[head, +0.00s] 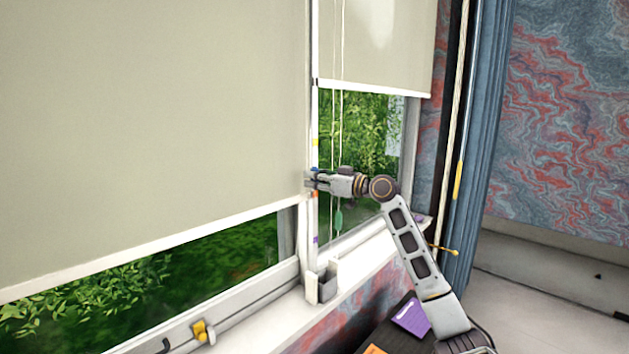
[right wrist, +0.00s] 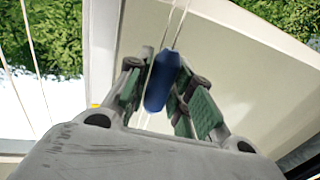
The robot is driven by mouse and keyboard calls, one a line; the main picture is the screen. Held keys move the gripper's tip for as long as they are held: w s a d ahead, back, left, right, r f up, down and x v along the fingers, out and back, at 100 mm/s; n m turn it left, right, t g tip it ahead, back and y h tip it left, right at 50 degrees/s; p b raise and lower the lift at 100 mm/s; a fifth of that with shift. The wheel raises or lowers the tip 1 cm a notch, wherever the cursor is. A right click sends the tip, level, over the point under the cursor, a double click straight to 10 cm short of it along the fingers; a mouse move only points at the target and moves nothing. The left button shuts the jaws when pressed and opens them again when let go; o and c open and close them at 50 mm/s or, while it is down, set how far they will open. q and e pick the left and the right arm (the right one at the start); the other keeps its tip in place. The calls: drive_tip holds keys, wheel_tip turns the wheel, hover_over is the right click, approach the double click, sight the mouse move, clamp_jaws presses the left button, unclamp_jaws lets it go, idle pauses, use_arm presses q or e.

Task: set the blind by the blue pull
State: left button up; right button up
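The blue pull (right wrist: 160,80) hangs on a thin cord and shows between the two fingers of my right gripper (right wrist: 163,88) in the right wrist view. A narrow gap shows on its left side, so the fingers look parted around it. In the head view my right gripper (head: 309,181) is at the post between the windows, with a bit of blue just above its fingertips. The large left blind (head: 150,120) hangs low, with a strip of glass below it. The right blind (head: 385,45) hangs higher. My left gripper is out of view.
A green pull (head: 338,217) hangs on a cord just below my right gripper. The post carries small coloured marks. A small grey holder (head: 322,286) stands at the sill (head: 355,262). A blue curtain (head: 480,130) hangs at right. A purple item (head: 411,318) lies low down.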

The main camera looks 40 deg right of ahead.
drive_tip(key=o, duration=0.3)
drive_tip(key=shift+s, duration=0.1)
drive_tip(key=v, duration=1.2)
idle(0.5)
idle(0.6)
